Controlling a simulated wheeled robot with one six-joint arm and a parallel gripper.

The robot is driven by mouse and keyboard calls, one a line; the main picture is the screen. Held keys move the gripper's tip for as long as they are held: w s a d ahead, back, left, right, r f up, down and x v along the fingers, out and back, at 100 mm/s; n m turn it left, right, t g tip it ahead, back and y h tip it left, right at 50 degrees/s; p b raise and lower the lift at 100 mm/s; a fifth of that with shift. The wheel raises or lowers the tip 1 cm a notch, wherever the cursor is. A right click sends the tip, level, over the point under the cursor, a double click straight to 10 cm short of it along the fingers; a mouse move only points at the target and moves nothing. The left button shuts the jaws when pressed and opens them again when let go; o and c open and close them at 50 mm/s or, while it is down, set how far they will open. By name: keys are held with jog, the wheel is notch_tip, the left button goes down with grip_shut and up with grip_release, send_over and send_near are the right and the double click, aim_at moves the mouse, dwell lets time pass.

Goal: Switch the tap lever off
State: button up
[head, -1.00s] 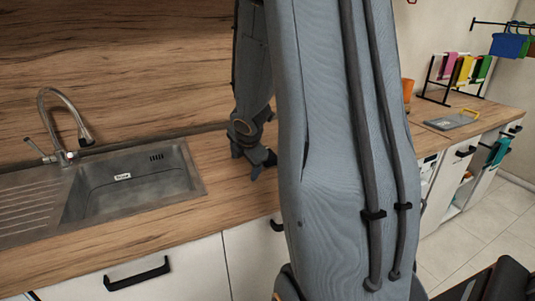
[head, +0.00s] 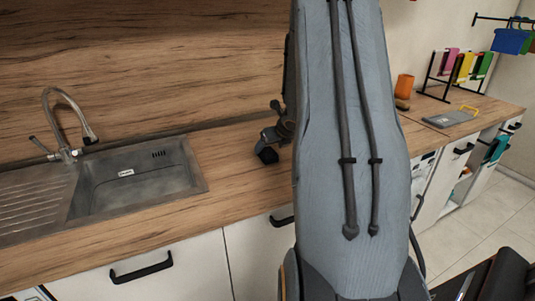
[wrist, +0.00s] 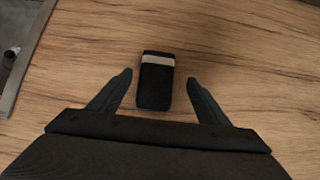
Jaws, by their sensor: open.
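The chrome tap (head: 70,125) stands at the back left of the steel sink, its curved spout arching to the right over the basin. Its lever (head: 40,145) sticks out up and to the left from the tap's base. No running water can be made out at this size. My gripper (head: 267,148) is well to the right of the tap, low over the worktop and partly hidden by my arm. In the wrist view my gripper (wrist: 159,78) is open, its two fingers spread on either side of a black block with a cream band (wrist: 155,84). The lever is not seen there.
The sink basin (head: 140,190) lies between the tap and my gripper; the sink's edge (wrist: 28,55) shows at the wrist view's left. The wooden splashback (head: 150,60) rises behind. An orange cup (head: 404,86) and a rack of coloured cloths (head: 455,67) stand far right.

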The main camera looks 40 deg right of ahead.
aim_at(267, 150)
jog(key=shift+a+p+x, duration=0.15)
jog(key=shift+p+x, duration=0.1)
jog(key=shift+x, duration=0.75)
jog(key=shift+a+p+x, duration=0.15)
jog(key=shift+p+x, duration=0.05)
jog(key=shift+x, duration=0.8)
jog(key=c, duration=1.2)
jog(key=shift+c, duration=0.2)
